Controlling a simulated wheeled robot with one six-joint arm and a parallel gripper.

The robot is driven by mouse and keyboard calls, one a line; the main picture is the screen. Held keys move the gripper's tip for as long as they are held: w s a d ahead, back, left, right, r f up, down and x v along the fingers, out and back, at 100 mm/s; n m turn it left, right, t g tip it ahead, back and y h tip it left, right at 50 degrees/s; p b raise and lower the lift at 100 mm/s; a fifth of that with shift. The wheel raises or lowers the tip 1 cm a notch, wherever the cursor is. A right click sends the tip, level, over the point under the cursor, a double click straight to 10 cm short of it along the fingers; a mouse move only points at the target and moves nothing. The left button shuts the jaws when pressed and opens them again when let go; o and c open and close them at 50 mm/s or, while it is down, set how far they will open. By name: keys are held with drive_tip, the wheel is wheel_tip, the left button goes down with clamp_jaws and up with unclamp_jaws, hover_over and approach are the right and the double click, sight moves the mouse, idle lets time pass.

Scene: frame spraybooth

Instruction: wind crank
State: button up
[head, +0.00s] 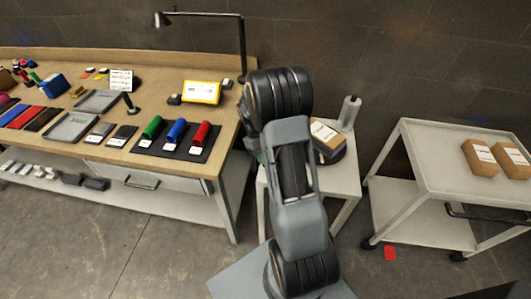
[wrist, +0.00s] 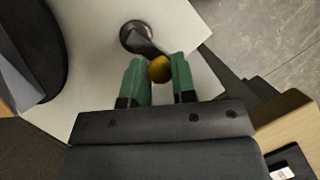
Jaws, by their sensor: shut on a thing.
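In the wrist view, my gripper (wrist: 160,77) has its two green fingers either side of a yellow round knob (wrist: 160,69) and is shut on it. The knob sits at the end of a short dark crank arm (wrist: 146,48). The arm runs up and left to a round dark hub (wrist: 134,36) on a pale top. In the head view my own arm hides the crank and nearly all of my gripper.
A wooden bench (head: 215,158) stands left. A white cart (head: 440,165) with two boxes stands right. A red piece (head: 390,254) lies on the floor.

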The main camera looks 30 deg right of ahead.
drive_tip(key=n, duration=0.1)
drive_tip(key=s+n+h, duration=0.1)
drive_tip(key=n, duration=0.1)
drive_tip(key=shift+a+t, duration=0.3)
drive_tip(key=shift+a, duration=0.1)
drive_tip(key=shift+s+a+n+t+h+p, duration=0.15)
drive_tip(key=shift+s+n+h, duration=0.1)
drive_tip(key=shift+n, duration=0.5)
drive_tip(key=shift+s+d+n+t+h+p, duration=0.15)
drive_tip(key=shift+s+n+h, duration=0.1)
drive_tip(key=shift+n, duration=0.5)
drive_tip(key=shift+a, duration=0.1)
drive_tip(key=o, duration=0.9)
drive_tip(key=v, duration=1.3)
drive_tip(key=shift+a+r, duration=0.2)
drive_tip(key=shift+r, duration=0.1)
